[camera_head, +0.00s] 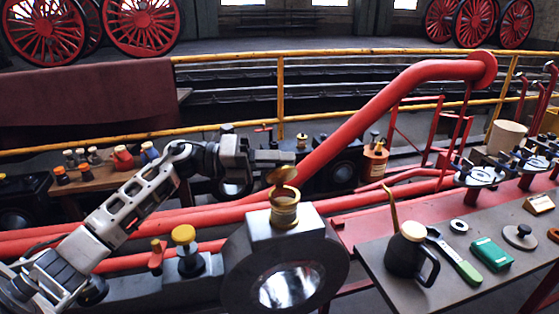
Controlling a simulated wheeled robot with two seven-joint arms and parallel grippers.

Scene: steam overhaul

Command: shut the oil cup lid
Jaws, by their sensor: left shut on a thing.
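The brass oil cup (285,214) stands upright on top of a grey block with a large round bore, in the middle of the head view. Its brass lid (281,177) is raised and tilted above the cup's rim, with a gap between them. My left gripper (283,159) reaches in from the left, above the cup, with its fingers at the upper edge of the lid. It is shut on the lid, though the contact is small and partly hidden. My right gripper is out of view.
A yellow-capped fitting (184,235) stands left of the block. Red pipes (390,90) run behind. At right, a table (441,285) bears an oil can (408,254), a green-handled tool (456,261) and a green box (491,254). A yellow railing crosses the back.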

